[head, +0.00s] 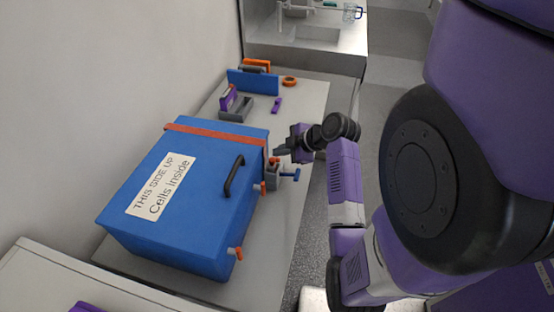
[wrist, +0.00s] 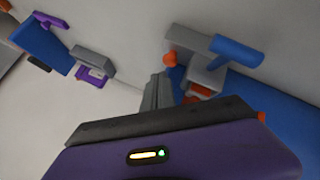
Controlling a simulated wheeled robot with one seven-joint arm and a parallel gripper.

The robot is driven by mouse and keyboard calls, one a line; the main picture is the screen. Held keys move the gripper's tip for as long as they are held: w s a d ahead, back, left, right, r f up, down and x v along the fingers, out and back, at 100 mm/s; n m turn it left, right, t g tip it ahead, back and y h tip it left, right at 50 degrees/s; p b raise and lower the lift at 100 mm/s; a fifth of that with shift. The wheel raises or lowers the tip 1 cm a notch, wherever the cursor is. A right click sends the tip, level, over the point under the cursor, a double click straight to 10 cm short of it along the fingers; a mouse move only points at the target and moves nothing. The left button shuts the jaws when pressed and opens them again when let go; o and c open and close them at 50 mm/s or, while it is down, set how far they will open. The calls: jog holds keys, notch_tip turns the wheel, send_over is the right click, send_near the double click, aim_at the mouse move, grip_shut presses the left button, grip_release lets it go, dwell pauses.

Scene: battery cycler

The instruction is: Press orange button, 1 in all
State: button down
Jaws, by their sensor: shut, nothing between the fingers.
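A grey block device (head: 272,172) with a blue lever (head: 290,174) stands beside the blue box. A small orange button-like knob (head: 274,160) is on top of it. In the wrist view the orange knob (wrist: 170,58) sticks out from the grey block (wrist: 195,76), near the blue lever (wrist: 237,50). My gripper (head: 279,152) is shut and empty, just above and beside the knob. In the wrist view the closed fingers (wrist: 157,88) point toward the knob, close to it. I cannot tell whether they touch.
A large blue box (head: 205,200) with orange latches and a black handle (head: 234,175) fills the bench's near part. Farther back are a blue panel (head: 252,82), a grey holder (head: 235,108) with a purple piece, and an orange ring (head: 289,81). A bare bench strip (head: 306,100) lies at the right.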

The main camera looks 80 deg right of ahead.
jog(key=shift+f+b, duration=0.35)
jog(key=shift+f, duration=0.1)
jog(key=shift+f+b, duration=0.35)
jog(key=shift+f, duration=0.15)
dwell(0.8)
jog(key=shift+r, duration=0.15)
jog(key=shift+r+p, duration=0.75)
jog(key=shift+r, duration=0.05)
jog(key=shift+r, duration=0.15)
notch_tip(320, 180, up, 5)
jog(key=p, duration=0.4)
dwell(1.0)
